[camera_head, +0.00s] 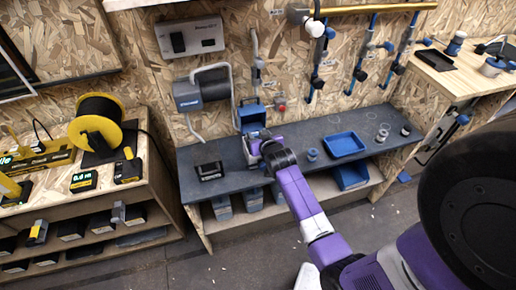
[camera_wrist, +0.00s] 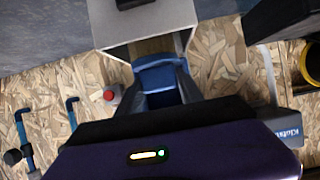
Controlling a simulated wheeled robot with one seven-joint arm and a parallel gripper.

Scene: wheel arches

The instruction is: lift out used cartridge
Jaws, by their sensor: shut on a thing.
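A grey housing (camera_head: 253,147) with a raised blue lid (camera_head: 250,113) stands on the dark bench against the wall. In the wrist view, the pale housing (camera_wrist: 150,22) and the blue lid (camera_wrist: 161,78) show close ahead of my purple wrist. My gripper (camera_head: 266,141) is at the open top of the housing, just in front of the lid. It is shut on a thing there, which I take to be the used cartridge. The fingertips and most of the held thing are hidden, so its depth in the housing cannot be told.
A blue tray (camera_head: 344,143) and small round parts lie to the right on the bench (camera_head: 225,158). A black holder (camera_head: 209,171) lies to the left. Pipes and a grey wall unit (camera_head: 187,96) stand close behind. A shelf with bins runs below the bench.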

